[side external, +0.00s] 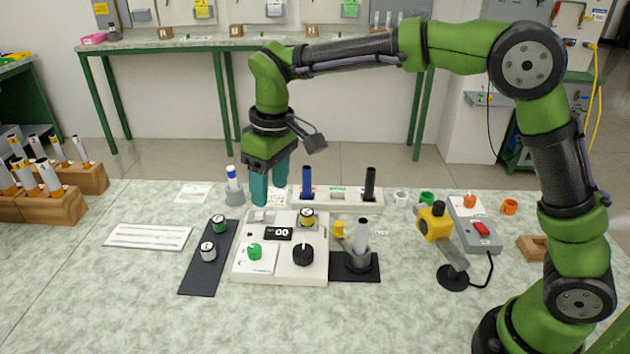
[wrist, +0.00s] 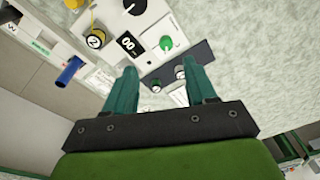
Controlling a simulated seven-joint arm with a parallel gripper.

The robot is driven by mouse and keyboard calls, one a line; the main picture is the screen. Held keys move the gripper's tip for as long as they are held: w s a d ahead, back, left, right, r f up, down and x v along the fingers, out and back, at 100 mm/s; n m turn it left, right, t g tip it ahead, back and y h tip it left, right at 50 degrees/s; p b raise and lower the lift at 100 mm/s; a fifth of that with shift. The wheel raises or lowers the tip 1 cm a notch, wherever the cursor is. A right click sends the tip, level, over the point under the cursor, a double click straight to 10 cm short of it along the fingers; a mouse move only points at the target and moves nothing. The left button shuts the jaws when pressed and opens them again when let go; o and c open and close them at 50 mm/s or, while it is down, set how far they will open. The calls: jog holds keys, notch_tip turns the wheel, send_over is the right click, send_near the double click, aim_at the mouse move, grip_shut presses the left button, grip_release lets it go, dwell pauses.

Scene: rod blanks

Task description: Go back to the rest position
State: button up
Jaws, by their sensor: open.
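My gripper (side external: 270,192) hangs fingers down above the back of the white console (side external: 240,270). Its two teal fingers stand apart with nothing visible between them. In the wrist view my gripper (wrist: 162,80) also shows open fingers, with the console (wrist: 165,15) and the dark mat (wrist: 198,55) beyond them. A blue rod (side external: 306,183) and a black rod (side external: 370,184) stand upright in the white rack behind the console. A grey rod (side external: 362,232) stands in a grey holder on a black base.
The console carries a display (side external: 278,234), a green knob (side external: 255,251) and a black knob (side external: 303,255). A yellow-headed stand (side external: 435,222) and a red-button box (side external: 481,230) are at right. Wooden blocks with rods (side external: 50,205) are at far left. The table's front is clear.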

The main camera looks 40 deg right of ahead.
jog(key=s+d+r+m+t, duration=0.2)
jog(key=s+d+m+t, duration=0.1)
jog(key=s+d, duration=0.4)
jog(key=s+d+r+m+t+y, duration=0.1)
jog(key=s+d+m, duration=0.4)
jog(key=s, duration=0.9)
jog(key=d+r+t, duration=0.1)
jog(key=d+t, duration=0.1)
jog(key=d, duration=0.1)
jog(key=shift+s+r, duration=0.15)
